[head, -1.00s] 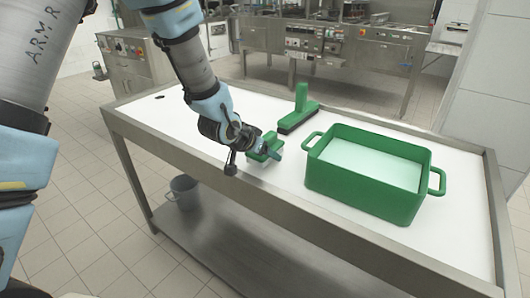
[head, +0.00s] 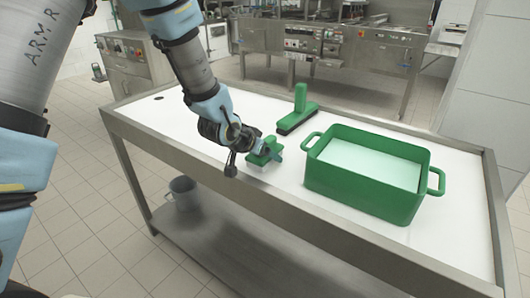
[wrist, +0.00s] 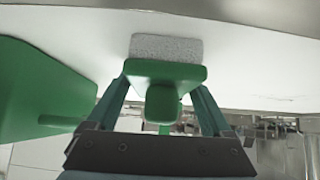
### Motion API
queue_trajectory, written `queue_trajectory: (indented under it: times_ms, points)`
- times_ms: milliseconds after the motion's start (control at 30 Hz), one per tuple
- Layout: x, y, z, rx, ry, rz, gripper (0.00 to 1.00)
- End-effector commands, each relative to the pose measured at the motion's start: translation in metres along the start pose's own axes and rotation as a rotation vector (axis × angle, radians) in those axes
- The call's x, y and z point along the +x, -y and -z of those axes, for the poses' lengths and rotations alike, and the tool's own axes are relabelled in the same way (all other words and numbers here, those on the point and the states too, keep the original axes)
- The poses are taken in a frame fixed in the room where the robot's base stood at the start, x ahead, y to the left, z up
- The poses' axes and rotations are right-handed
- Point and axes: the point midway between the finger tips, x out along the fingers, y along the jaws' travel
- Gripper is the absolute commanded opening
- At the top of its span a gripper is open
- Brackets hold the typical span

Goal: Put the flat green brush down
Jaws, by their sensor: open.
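The flat green brush (head: 257,161) rests on the white table top near its front edge, just left of the green tub. In the wrist view the brush (wrist: 165,73) shows its green body, a rounded handle facing me and a pale grey speckled pad on its far side. My gripper (head: 268,151) is at the brush, low over the table. In the wrist view my gripper (wrist: 161,86) has its fingers apart, one on each side of the handle. The jaws are open. The gripper partly hides the brush in the head view.
A green tub (head: 363,185) with side handles and pale contents stands to the right. A second green brush (head: 298,113) with an upright handle and dark bristles lies behind. A grey bucket (head: 184,190) stands below.

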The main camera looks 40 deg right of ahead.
Motion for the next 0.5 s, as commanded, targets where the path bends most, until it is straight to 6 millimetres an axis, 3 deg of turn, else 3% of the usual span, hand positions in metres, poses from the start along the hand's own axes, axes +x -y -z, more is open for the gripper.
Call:
queue_trajectory:
  times_ms: [500]
  points:
    - [-0.092, 0.004, 0.003, -0.005, 0.002, 0.007, 1.0]
